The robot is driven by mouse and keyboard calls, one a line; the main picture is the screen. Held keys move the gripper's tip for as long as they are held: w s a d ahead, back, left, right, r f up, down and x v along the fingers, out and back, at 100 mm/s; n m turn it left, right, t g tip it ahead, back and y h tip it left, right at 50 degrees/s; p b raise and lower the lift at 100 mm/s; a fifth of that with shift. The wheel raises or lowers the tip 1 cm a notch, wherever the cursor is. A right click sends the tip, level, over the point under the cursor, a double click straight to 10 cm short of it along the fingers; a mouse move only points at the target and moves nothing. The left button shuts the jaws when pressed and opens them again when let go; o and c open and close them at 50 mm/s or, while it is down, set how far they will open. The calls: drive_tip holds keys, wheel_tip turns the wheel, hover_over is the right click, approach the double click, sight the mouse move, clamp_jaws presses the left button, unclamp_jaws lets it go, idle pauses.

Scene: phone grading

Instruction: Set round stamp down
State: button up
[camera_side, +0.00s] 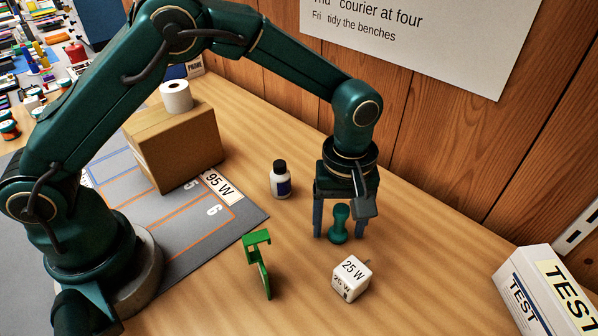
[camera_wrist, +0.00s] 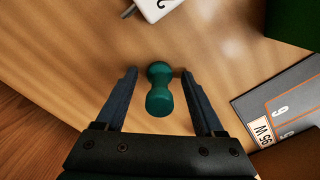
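The round stamp (camera_side: 340,224) is dark teal with a knobbed handle and stands upright on the wooden table in the side view. It also shows in the wrist view (camera_wrist: 159,88), between the two fingers with a gap on each side. My gripper (camera_side: 340,228) points down around the stamp, its fingers apart. In the wrist view my gripper (camera_wrist: 160,75) is open, and neither finger touches the stamp. The stamp's base is partly hidden under its handle in the wrist view.
A white 25 W charger cube (camera_side: 351,278) and a green stand (camera_side: 260,264) are in front of the stamp. A white bottle with a black cap (camera_side: 280,180) is left. A cardboard box (camera_side: 178,148) sits on the grey mat (camera_side: 245,218). A TEST box (camera_side: 545,290) is at right.

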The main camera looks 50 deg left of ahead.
sight(342, 208)
wheel_tip(342, 208, up, 11)
drive_tip(key=shift+f, duration=0.1)
drive_tip(key=shift+a+r, duration=0.1)
drive_tip(key=shift+r, duration=0.8)
drive_tip(key=s+a+r+m+t, duration=0.35)
drive_tip(key=s+a+r, duration=0.25)
drive_tip(key=a, duration=0.2)
drive_tip(key=s+a+f+m+t, duration=0.2)
drive_tip(key=s+a+m, duration=0.3)
drive_tip(key=s, duration=0.3)
drive_tip(key=shift+s+a+f, duration=0.25)
drive_tip(key=shift+a+f, duration=0.15)
drive_tip(key=shift+f, duration=0.3)
drive_tip(key=shift+m, duration=0.25)
